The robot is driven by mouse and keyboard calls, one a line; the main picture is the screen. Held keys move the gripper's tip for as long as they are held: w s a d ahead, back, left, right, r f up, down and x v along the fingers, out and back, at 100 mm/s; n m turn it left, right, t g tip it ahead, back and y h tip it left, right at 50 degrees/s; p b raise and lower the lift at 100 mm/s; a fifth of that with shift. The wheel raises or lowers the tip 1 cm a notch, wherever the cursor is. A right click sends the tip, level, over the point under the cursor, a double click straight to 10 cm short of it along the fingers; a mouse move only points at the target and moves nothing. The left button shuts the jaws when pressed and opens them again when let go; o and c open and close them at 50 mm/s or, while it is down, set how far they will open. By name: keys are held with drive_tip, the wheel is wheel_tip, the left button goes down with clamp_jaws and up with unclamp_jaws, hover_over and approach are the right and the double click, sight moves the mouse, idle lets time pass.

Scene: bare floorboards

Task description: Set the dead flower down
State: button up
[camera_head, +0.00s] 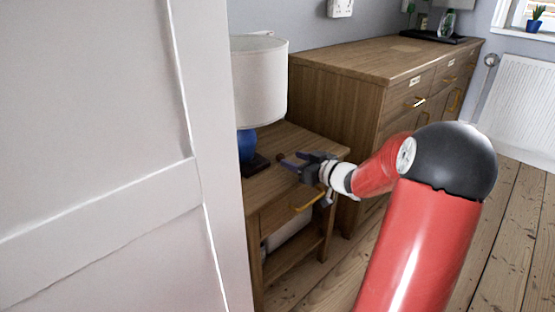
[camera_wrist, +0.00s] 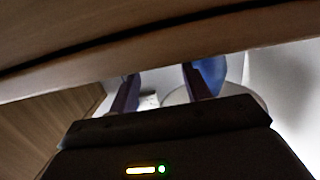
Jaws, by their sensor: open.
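My gripper (camera_head: 290,161) is open just above the top of the wooden nightstand (camera_head: 285,140), to the right of the lamp's foot. A small dark brown thing (camera_head: 280,156) shows at its fingertips. It may be the dead flower, but it is too small to tell, and I cannot tell whether it touches the nightstand or a finger. In the wrist view my gripper (camera_wrist: 160,72) shows two fingers set apart, with no flower clearly seen between them. A wooden edge (camera_wrist: 150,52) crosses above the fingertips in that view.
A lamp with a white shade (camera_head: 259,80) and blue base (camera_head: 247,144) stands close left of my gripper. A wooden dresser (camera_head: 350,90) stands behind the nightstand. A white door (camera_head: 100,150) fills the left side. Bare floorboards (camera_head: 515,220) lie at the right, before a radiator (camera_head: 525,95).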

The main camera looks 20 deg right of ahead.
sight(283, 156)
drive_tip(key=x, duration=0.4)
drive_tip(key=shift+f, duration=0.1)
clamp_jaws()
idle(0.4)
